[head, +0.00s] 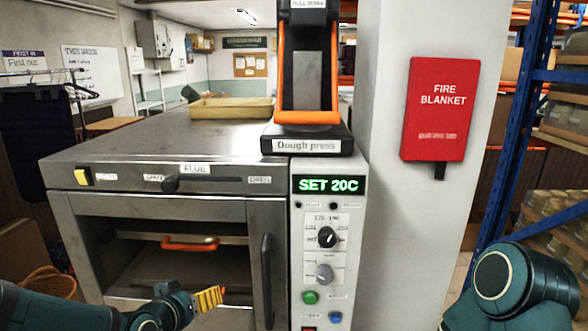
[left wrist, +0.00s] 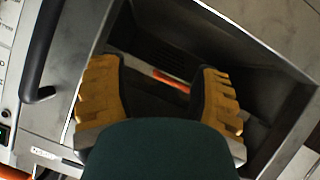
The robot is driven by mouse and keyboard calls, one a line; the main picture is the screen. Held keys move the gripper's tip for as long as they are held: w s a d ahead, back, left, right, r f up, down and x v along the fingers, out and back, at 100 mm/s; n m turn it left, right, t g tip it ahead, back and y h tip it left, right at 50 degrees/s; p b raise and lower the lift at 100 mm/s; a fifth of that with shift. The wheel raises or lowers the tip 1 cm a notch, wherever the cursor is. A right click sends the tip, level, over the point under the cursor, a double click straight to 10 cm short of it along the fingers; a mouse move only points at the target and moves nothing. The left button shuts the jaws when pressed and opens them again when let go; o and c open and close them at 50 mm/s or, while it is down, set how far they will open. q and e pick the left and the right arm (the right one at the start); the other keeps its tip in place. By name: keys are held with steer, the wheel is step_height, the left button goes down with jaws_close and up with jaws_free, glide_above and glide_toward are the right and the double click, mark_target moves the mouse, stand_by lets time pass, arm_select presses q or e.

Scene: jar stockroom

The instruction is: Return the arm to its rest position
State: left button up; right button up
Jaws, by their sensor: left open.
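My left gripper (head: 208,299) comes in from the lower left of the head view, in front of the steel oven (head: 130,208). In the left wrist view its two yellow ribbed fingers (left wrist: 160,85) are spread apart with nothing between them. Beyond them lie the oven's dark opening and an orange bar (left wrist: 171,80). The same orange bar (head: 190,243) shows inside the opening in the head view. A teal link of my right arm shows at the lower right. My right gripper is out of view.
A dark upright handle (head: 267,280) stands at the opening's right side, beside a control panel (head: 326,240) reading SET 20C. A dough press (head: 307,90) and a wooden tray (head: 231,107) stand on top. A red fire blanket (head: 440,109) hangs on the pillar. Blue shelving (head: 518,120) stands right.

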arm_select(q)
steer(key=s+d+f+g, duration=0.3)
steer(key=s+f, duration=0.2)
steer(key=f, duration=0.5)
steer(key=s+d+f+g+h, duration=0.1)
steer(key=s+d+f+g, duration=0.2)
steer(key=s+f, duration=0.3)
steer(key=s+d+f+g, duration=0.4)
steer(key=s+f, duration=0.2)
steer(key=f, duration=0.8)
steer(key=shift+d+f+b, duration=0.25)
steer(key=shift+f+b, duration=0.1)
steer(key=shift+f, duration=0.05)
steer(key=shift+w, duration=0.1)
